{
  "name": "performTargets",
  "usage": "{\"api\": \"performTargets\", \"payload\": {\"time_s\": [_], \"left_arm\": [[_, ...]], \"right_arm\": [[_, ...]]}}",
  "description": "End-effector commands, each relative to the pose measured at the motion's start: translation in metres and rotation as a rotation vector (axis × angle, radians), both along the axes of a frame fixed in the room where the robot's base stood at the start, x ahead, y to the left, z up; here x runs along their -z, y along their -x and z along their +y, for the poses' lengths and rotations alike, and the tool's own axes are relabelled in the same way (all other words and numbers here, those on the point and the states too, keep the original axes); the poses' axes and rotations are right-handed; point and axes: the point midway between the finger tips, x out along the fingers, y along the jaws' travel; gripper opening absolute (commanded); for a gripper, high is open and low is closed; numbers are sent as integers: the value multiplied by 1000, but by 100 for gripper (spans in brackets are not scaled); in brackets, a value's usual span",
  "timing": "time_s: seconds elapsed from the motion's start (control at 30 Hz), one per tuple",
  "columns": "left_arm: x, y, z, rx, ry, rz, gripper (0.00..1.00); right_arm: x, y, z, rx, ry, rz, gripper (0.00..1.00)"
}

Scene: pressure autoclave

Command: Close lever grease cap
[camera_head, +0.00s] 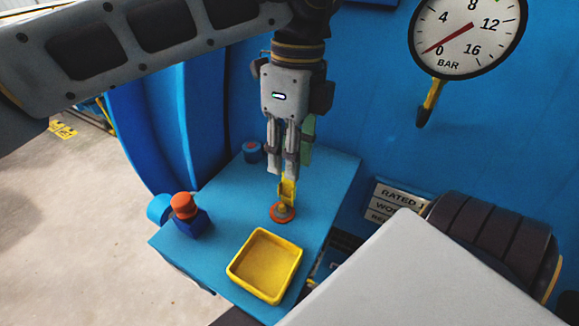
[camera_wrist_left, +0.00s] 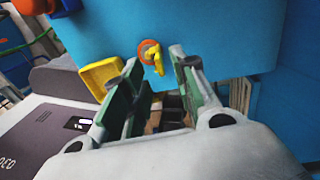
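The grease fitting has an orange round base (camera_head: 284,214) on the blue shelf, with a yellow lever cap (camera_head: 287,191) standing up from it. In the left wrist view the orange base (camera_wrist_left: 146,47) and the yellow lever (camera_wrist_left: 159,64) show between and beyond the fingertips. My left gripper (camera_head: 282,174) points down just above the lever. Its fingers stand apart in the left wrist view, and I see no grip on the lever. I cannot tell whether a fingertip touches it. My right gripper is in neither view.
A yellow tray (camera_head: 265,264) lies on the blue shelf (camera_head: 222,236) in front of the fitting. A red-topped button box (camera_head: 188,215) stands at left and a small blue knob (camera_head: 252,152) behind. A pressure gauge (camera_head: 466,38) hangs on the blue wall.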

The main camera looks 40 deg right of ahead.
Motion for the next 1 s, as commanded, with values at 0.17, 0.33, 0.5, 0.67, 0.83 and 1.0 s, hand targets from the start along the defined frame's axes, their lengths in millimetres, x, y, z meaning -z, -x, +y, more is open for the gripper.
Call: {"api": "performTargets", "payload": {"time_s": [0.17,0.33,0.5,0.67,0.83,1.0], "left_arm": [[19,1,2,1,-1,0,29],[29,1,3,0,1,1,29],[31,1,3,0,1,0,29],[31,1,3,0,1,0,29],[31,1,3,0,1,0,11],[31,1,3,0,1,0,0]], "right_arm": [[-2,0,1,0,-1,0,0],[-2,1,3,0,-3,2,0],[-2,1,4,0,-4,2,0],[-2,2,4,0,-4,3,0],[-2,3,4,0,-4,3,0],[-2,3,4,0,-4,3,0]]}}
